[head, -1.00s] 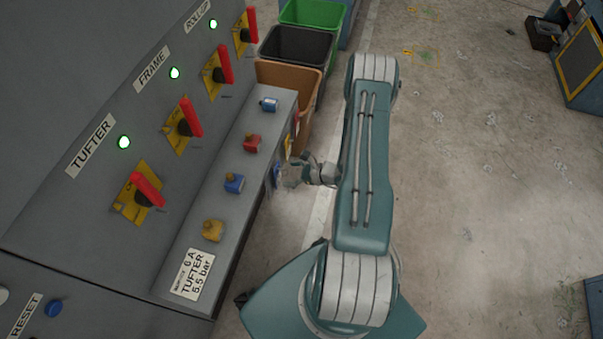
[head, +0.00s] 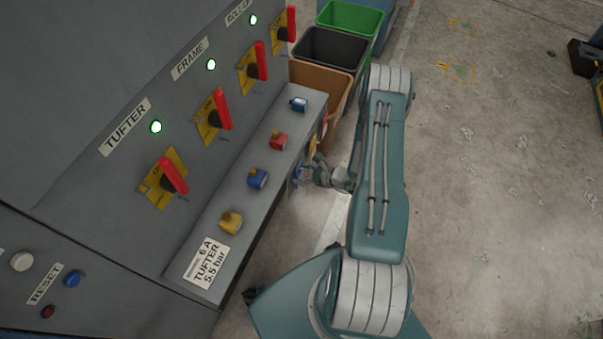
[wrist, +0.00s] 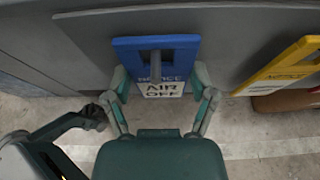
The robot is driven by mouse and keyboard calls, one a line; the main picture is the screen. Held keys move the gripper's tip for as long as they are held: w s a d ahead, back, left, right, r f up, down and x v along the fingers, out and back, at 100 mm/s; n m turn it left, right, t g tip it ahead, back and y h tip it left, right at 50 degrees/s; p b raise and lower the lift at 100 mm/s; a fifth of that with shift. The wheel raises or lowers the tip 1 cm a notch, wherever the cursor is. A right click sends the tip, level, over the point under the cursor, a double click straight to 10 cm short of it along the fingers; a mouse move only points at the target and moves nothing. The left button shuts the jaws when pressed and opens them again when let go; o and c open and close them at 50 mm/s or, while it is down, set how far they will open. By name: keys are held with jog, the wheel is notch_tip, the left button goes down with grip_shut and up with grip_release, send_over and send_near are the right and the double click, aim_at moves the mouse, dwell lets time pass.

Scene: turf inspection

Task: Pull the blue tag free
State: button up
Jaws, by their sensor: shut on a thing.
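The blue tag (wrist: 125,50) hangs at the side of the grey console's ledge. In the wrist view it has a slot near its middle, with a grey bar in front of it, and a white panel reading "AIR OFF". My gripper (wrist: 161,85) has one finger at each side edge of the tag and is shut on it. In the head view my gripper (head: 311,173) is beside the ledge, and only a small piece of the blue tag (head: 298,171) shows there. Whether the tag still sits on the bar is unclear.
A yellow tag (wrist: 283,70) hangs close to the right in the wrist view. The ledge (head: 222,195) carries several coloured knobs, below red-handled switches (head: 171,177). A brown bin (head: 338,82) stands beyond my gripper. Open floor (head: 480,200) lies to the right.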

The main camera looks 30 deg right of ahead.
aim_at(300, 175)
jog(key=shift+r, duration=0.3)
jog(key=shift+c, duration=0.2)
jog(key=shift+r, duration=0.25)
jog(key=shift+s+d, duration=1.2)
jog(key=shift+s, duration=0.3)
jog(key=shift+s+d, duration=0.75)
jog(key=shift+s, duration=0.25)
jog(key=shift+s+d, duration=0.75)
jog(key=shift+s, duration=0.25)
